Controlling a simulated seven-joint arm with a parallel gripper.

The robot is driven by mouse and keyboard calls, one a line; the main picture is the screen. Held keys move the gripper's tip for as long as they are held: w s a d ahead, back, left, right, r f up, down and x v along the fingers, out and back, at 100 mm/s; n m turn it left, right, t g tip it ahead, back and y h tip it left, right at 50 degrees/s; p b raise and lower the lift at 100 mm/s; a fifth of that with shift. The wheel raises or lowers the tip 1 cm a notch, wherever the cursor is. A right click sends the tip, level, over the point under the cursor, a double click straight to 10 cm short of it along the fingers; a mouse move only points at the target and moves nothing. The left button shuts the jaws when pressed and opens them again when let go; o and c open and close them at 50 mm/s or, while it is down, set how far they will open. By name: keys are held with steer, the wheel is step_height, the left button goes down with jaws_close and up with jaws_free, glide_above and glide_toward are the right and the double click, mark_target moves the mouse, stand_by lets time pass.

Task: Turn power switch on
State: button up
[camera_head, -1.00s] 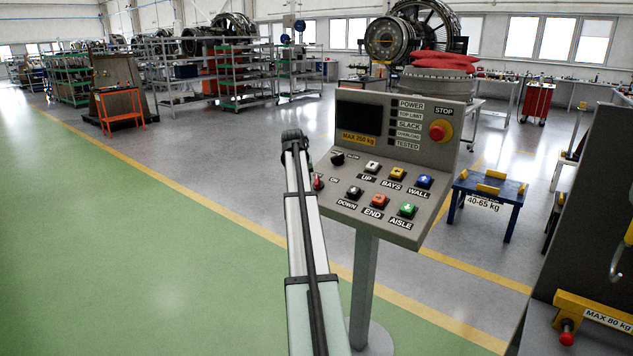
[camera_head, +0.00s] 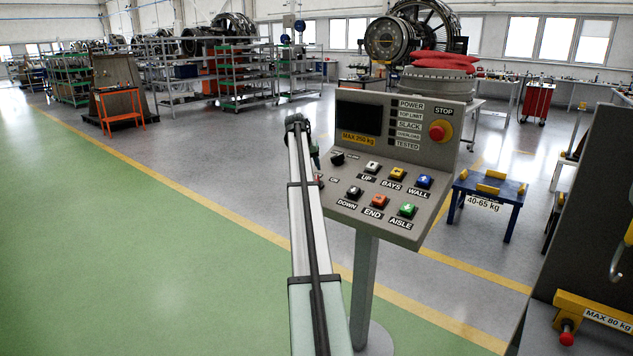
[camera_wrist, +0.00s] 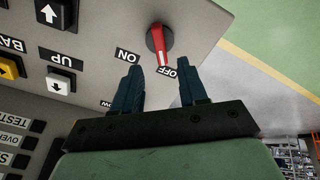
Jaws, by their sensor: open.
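The power switch is a red rotary knob with a pale pointer line (camera_wrist: 160,42) on the grey control panel. In the wrist view its pointer faces the OFF label (camera_wrist: 178,70), and the ON label (camera_wrist: 127,55) is to its left. My gripper (camera_wrist: 162,80) is open and empty, its two dark fingers apart and just below the knob in that view. I see no clear contact with the knob. In the head view my gripper (camera_head: 317,158) is at the panel's left edge, and the knob (camera_head: 320,181) is mostly hidden behind my arm.
The console (camera_head: 413,229) stands on a post and carries several coloured push buttons, a small black knob (camera_head: 337,158) and a red STOP button (camera_head: 440,131). The POWER lamp (camera_head: 394,104) looks dark. A blue stand (camera_head: 488,190) is to the right. Open floor lies left.

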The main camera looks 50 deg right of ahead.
mark_target(316, 179)
steer(key=x, duration=0.8)
steer(key=shift+w+d+f, duration=0.1)
steer(key=shift+f, duration=0.15)
jaws_close()
